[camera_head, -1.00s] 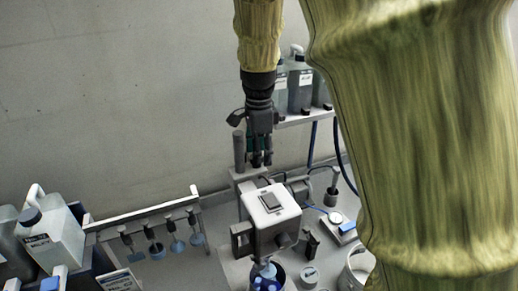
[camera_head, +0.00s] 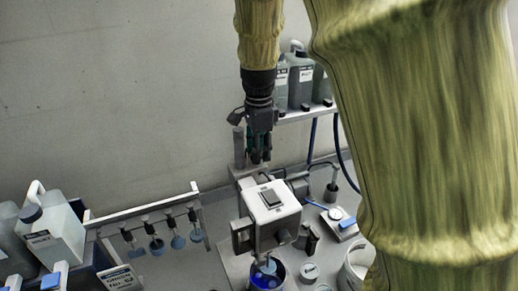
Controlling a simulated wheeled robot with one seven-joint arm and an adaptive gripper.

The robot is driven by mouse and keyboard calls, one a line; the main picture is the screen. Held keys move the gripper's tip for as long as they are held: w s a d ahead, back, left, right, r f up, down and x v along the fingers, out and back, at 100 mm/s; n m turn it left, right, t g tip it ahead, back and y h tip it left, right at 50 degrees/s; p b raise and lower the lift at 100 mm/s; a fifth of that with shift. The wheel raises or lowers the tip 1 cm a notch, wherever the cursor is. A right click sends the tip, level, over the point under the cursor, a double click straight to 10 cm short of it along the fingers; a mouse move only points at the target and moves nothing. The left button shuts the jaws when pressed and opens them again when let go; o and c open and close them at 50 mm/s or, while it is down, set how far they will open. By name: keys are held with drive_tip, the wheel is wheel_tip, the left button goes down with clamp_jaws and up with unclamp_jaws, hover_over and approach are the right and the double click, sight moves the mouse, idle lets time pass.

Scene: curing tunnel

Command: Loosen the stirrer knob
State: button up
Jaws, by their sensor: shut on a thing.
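The stirrer's pale box-shaped head (camera_head: 270,203) stands in the lower middle, with a dark panel on its top. A grey upright post (camera_head: 239,147) rises behind it. My gripper (camera_head: 259,158) points straight down behind the head, just right of the post. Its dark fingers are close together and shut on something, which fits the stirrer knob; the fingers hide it. Below the head, a stirring paddle (camera_head: 268,264) reaches into a pot with blue contents (camera_head: 265,279).
A rail with hanging paddles (camera_head: 154,244) and jugs (camera_head: 55,235) are at the left. A shelf with bottles (camera_head: 300,80) stands behind my gripper. A small scale (camera_head: 338,224) and a white bucket (camera_head: 357,268) are at the right.

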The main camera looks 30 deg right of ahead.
drive_tip(key=n, duration=0.4)
drive_tip(key=shift+w, duration=0.15)
drive_tip(key=shift+n, duration=2.3)
drive_tip(key=o, duration=1)
drive_tip(key=shift+r, duration=0.1)
wheel_tip(320, 180, up, 12)
drive_tip(key=shift+f, duration=0.1)
drive_tip(key=shift+w, duration=0.1)
